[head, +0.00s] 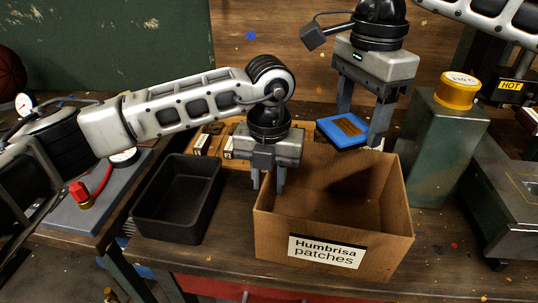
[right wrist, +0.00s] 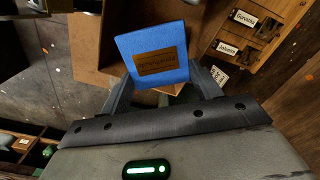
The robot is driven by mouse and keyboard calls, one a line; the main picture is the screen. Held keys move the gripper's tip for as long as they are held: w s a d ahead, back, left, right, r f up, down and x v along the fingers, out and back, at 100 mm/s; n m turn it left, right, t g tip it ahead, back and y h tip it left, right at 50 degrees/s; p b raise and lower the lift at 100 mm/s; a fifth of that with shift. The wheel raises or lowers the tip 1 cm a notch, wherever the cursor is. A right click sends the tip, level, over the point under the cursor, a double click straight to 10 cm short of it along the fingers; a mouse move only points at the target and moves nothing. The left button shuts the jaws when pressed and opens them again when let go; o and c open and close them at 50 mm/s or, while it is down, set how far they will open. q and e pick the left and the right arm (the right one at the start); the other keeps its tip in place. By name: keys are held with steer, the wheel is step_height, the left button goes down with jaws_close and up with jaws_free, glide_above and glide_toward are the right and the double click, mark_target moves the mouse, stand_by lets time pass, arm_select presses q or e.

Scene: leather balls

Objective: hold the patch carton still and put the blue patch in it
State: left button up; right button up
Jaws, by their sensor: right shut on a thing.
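The patch carton (head: 327,225) is an open-topped brown cardboard box labelled "Humbrisa patches", upright on the workbench. My left gripper (head: 268,183) points down at its left wall. Its fingers are apart, one on each side of the rim, with a gap between them. My right gripper (head: 360,132) is shut on the blue patch (head: 327,130), a flat blue square with a brown label. It holds the patch above the back rim of the carton. The blue patch also shows between the fingers in the right wrist view (right wrist: 135,43). The carton looks empty inside.
A black tray (head: 178,232) stands left of the carton. A green metal block (head: 435,150) with a yellow roll (head: 458,91) on top stands to the right. A wooden rack (head: 208,142) with labelled slots lies behind. The bench's front edge is close to the carton.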

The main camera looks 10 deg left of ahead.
arm_select(q)
steer(key=shift+f, duration=1.45)
steer(key=shift+c, duration=0.3)
jaws_close()
arm_select(e)
step_height(320, 180, down, 12)
steer(key=a+r+n, duration=0.1)
steer(key=a+n, duration=0.1)
steer(key=n, duration=0.8)
arm_select(q)
steer(key=shift+r, duration=0.1)
arm_select(e)
steer(key=n, duration=0.1)
glide_above(326, 218)
step_height(326, 218, down, 7)
steer(key=shift+a, duration=0.1)
steer(key=shift+f, duration=2.05)
